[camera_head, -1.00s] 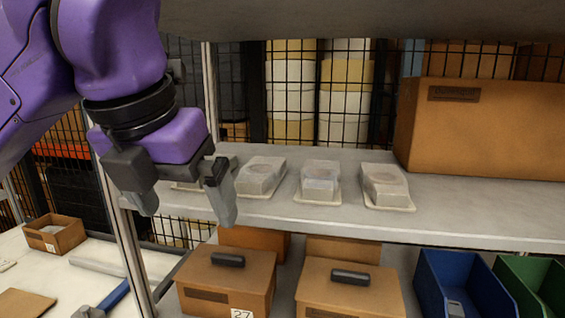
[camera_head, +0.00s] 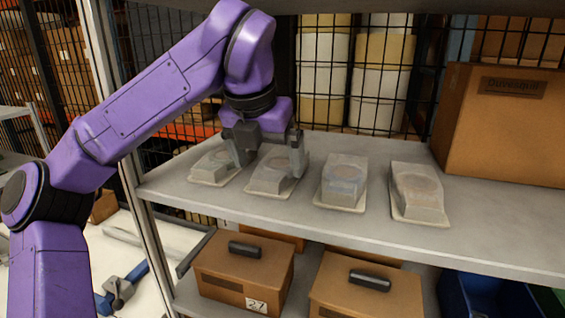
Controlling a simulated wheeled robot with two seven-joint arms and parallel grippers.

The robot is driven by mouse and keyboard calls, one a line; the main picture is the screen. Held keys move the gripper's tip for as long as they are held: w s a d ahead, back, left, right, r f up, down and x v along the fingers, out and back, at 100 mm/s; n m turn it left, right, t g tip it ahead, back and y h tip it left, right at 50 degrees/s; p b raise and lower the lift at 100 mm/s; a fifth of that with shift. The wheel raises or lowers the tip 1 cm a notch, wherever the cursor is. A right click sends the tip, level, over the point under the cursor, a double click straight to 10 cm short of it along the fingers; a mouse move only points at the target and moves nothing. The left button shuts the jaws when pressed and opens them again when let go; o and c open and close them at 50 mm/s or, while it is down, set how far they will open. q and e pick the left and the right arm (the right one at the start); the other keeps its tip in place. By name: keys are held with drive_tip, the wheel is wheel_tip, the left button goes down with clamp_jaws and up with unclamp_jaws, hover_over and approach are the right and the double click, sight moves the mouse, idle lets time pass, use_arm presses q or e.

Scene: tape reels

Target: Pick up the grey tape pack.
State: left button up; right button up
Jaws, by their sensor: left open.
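Several wrapped packs, all greyish, lie in a row on the grey shelf (camera_head: 470,235). They are the leftmost pack (camera_head: 212,166), the second pack (camera_head: 268,182), the third pack (camera_head: 342,183) and the rightmost pack (camera_head: 418,193). Colour alone does not show which one is the grey tape pack. My left gripper (camera_head: 268,168) is open at the second pack, one finger toward each side of it. The gripper hides part of that pack's top. I cannot tell whether the fingers touch it. My right gripper is out of view.
A large cardboard box (camera_head: 500,125) stands at the right of the shelf. A wire mesh (camera_head: 425,75) closes the back. Lidded boxes (camera_head: 243,272) with black handles and a blue bin (camera_head: 480,297) sit below. A shelf upright (camera_head: 128,165) stands at the left.

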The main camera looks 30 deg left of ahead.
sight(270, 174)
use_arm(q)
drive_tip(key=x, duration=0.4)
drive_tip(key=shift+a, duration=0.15)
drive_tip(key=shift+s, duration=0.15)
drive_tip(key=c, duration=0.9)
drive_tip(key=shift+r, duration=0.15)
